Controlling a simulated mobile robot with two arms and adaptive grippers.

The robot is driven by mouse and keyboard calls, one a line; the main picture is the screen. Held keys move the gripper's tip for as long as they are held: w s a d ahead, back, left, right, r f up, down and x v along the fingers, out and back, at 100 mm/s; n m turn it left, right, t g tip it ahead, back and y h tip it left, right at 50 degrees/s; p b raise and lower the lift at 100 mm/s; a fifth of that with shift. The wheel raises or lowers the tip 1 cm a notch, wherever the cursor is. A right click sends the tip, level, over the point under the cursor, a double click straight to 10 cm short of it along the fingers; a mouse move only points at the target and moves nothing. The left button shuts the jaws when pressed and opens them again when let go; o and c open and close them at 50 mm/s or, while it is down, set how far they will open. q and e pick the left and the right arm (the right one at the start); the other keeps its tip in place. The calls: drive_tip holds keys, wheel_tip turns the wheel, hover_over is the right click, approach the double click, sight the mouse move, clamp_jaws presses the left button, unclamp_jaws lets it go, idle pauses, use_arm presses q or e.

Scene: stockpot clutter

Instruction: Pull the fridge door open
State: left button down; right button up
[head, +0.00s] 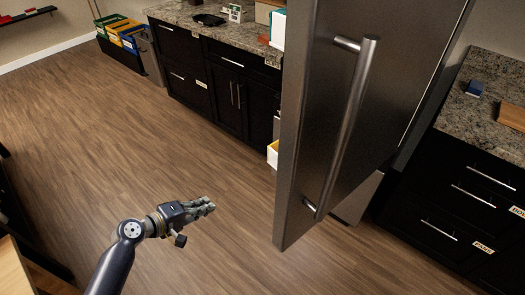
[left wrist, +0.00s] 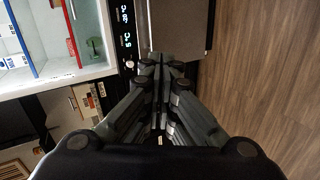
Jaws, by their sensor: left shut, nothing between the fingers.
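The fridge door (head: 315,110) is a tall dark steel panel standing swung out at the right of centre in the head view. Its long bar handle (head: 350,125) faces me, with nothing on it. My left gripper (head: 207,207) is shut and empty, left of the door's lower free edge and apart from it. My right gripper is out of view.
Black cabinets with a granite counter (head: 262,50) run behind the door, and more drawers (head: 470,190) stand at the right. Coloured bins (head: 122,35) are far back left. The wooden floor (head: 110,130) around my left gripper is clear.

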use_arm(q)
drive_tip(key=s+d+r+m+h, duration=0.2)
drive_tip(key=d+r+h, duration=0.2)
drive_tip(key=r, duration=0.9)
drive_tip(key=s+d+r+m+h, duration=0.1)
drive_tip(key=s+d+r+h, duration=0.2)
drive_tip(key=r, duration=1.1)
drive_tip(key=w+d+p, duration=0.3)
drive_tip(key=d+p, duration=0.3)
drive_tip(key=d, duration=0.5)
drive_tip(key=shift+d+f+g+h, duration=0.2)
drive_tip(key=shift+f+g+h, duration=0.1)
drive_tip(key=shift+h, duration=0.1)
